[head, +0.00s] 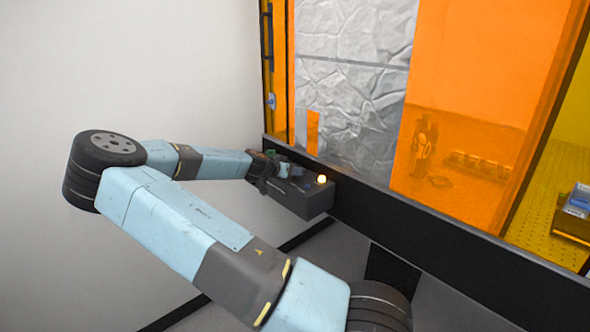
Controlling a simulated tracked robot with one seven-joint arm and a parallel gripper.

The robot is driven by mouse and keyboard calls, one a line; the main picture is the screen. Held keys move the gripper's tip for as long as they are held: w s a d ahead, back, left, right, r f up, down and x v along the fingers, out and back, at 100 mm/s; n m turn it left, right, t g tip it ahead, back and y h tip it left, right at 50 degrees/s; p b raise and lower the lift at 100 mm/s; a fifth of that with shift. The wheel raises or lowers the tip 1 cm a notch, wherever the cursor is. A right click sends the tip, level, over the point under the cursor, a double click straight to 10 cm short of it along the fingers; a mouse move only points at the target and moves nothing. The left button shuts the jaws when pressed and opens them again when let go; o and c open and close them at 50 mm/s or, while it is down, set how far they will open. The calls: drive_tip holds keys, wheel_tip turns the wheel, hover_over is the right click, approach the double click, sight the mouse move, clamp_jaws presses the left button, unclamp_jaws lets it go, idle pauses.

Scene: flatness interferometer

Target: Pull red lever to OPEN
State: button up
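The red lever cannot be made out; it may be hidden behind my gripper and wrist. My gripper (264,172) is at the left end of a dark grey box (308,202) fixed low on the front of the orange-windowed enclosure. The gripper is small and dark here, and its fingers overlap the box end, so whether they touch it or hold anything is unclear. A lit, pale orange round lamp (322,179) sits on the box top, to the right of my gripper. A small green patch (271,153) shows beside the gripper.
The enclosure has orange panes (465,110), a crumpled silver sheet (350,85) and a black lower rail (430,230). A dark vertical handle (267,40) is at its left edge. A bare pale wall fills the left. A blue-topped item (578,200) is at far right.

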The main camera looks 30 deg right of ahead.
drive_tip(key=shift+d+r, duration=0.1)
drive_tip(key=shift+r, duration=0.05)
drive_tip(key=shift+r, duration=0.1)
drive_tip(key=v, duration=1.3)
drive_tip(key=shift+a, duration=0.4)
drive_tip(key=shift+s, duration=0.1)
